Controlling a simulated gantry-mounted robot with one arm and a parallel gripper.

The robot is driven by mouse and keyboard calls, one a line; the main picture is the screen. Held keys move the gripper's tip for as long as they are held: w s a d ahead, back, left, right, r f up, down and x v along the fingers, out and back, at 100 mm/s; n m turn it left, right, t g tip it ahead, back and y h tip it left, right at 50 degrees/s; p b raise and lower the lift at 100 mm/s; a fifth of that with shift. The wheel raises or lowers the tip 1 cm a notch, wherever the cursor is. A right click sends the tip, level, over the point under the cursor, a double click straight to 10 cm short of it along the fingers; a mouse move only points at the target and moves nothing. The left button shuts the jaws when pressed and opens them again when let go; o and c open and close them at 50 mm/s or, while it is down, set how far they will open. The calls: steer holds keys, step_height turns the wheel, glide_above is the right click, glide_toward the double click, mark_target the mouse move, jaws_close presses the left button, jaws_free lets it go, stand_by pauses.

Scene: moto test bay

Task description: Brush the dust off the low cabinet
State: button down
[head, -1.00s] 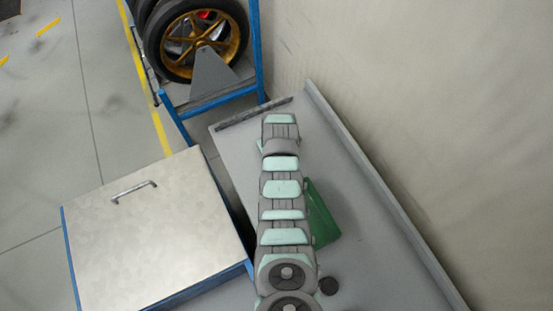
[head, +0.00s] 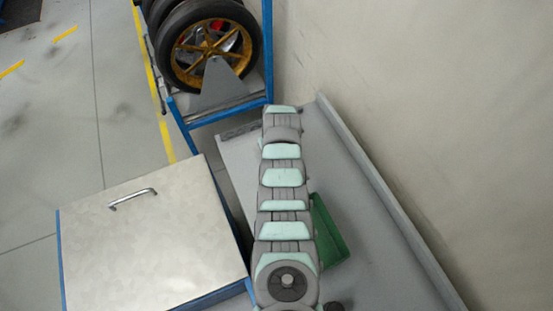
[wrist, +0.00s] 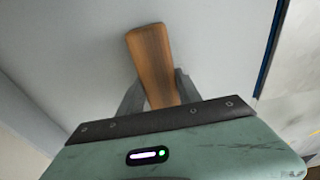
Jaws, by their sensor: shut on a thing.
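My gripper (wrist: 158,92) is shut on a brown wooden handle (wrist: 150,55), which fits a brush. It shows in the wrist view between the two grey fingers. The handle's lower end and any bristles are hidden behind my gripper's body. Behind it is a plain pale grey surface. In the head view a long grey top (head: 355,215) runs along the wall under my arm; I take it as the low cabinet, though its front is hidden. No clear dust patch shows on it. My gripper and the brush cannot be made out in the head view.
A metal-topped box (head: 150,240) with a handle stands left. A blue rack (head: 185,125) with wheels (head: 212,45) stands beyond. A raised lip (head: 385,195) follows the wall.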

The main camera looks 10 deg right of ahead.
steer(key=shift+w+a+f+b, duration=0.15)
steer(key=shift+w+b, duration=0.3)
steer(key=shift+b, duration=0.3)
steer(key=shift+w+a+f+b, duration=0.15)
steer(key=shift+w+b, duration=0.3)
steer(key=shift+b, duration=0.3)
steer(key=shift+w+r, duration=0.15)
steer(key=b, duration=0.1)
steer(key=w+b, duration=0.1)
steer(key=b, duration=0.1)
steer(key=shift+a+f, duration=0.2)
steer(key=shift+w+a+r+b, duration=0.1)
steer(key=shift+w+b, duration=0.25)
steer(key=shift+b, duration=0.35)
steer(key=shift+w+b, duration=0.15)
steer(key=shift+b, duration=0.55)
steer(key=shift+w+a+b, duration=0.1)
steer(key=shift+b, duration=0.3)
steer(key=w+b, duration=0.1)
steer(key=b, duration=0.2)
steer(key=shift+a, duration=0.1)
steer(key=shift+r, duration=0.3)
